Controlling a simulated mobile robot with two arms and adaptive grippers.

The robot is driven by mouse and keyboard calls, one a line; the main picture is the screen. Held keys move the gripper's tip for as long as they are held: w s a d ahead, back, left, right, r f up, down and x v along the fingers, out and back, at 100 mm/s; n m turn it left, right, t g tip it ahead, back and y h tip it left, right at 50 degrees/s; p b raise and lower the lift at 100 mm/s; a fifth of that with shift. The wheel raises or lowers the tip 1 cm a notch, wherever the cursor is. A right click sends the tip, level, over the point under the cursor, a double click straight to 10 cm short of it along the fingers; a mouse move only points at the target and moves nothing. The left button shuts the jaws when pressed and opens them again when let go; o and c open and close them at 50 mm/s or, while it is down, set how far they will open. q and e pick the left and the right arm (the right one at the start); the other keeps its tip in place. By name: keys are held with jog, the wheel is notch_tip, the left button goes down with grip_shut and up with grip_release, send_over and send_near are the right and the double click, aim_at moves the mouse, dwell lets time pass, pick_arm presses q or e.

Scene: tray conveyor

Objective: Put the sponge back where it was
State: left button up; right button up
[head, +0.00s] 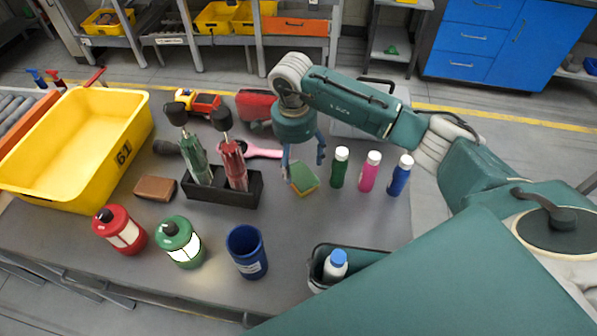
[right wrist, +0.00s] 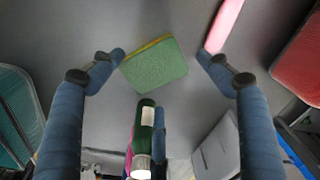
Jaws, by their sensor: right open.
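The sponge (head: 304,179), green with a yellow layer, lies tilted in angle on the grey table (head: 330,230), near the table's middle. My right gripper (head: 304,164) reaches over it from the right, fingers pointing down and apart. In the right wrist view the sponge (right wrist: 155,70) shows between the two open fingertips (right wrist: 162,57), with a gap on the right side; the left fingertip is close to its corner. Whether that fingertip touches it I cannot tell. My left gripper is not in view.
A green bottle (head: 339,167), pink bottle (head: 369,171) and blue bottle (head: 400,175) stand right of the sponge. A black holder (head: 222,197) with two tools stands left. A blue cup (head: 246,252) and lanterns stand in front; a yellow crate (head: 137,120) is far left.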

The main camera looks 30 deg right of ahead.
aim_at(297, 174)
notch_tip(297, 174, up, 7)
jog(key=b, duration=0.2)
jog(key=shift+a, duration=0.15)
jog(key=shift+s, duration=0.1)
dwell(0.3)
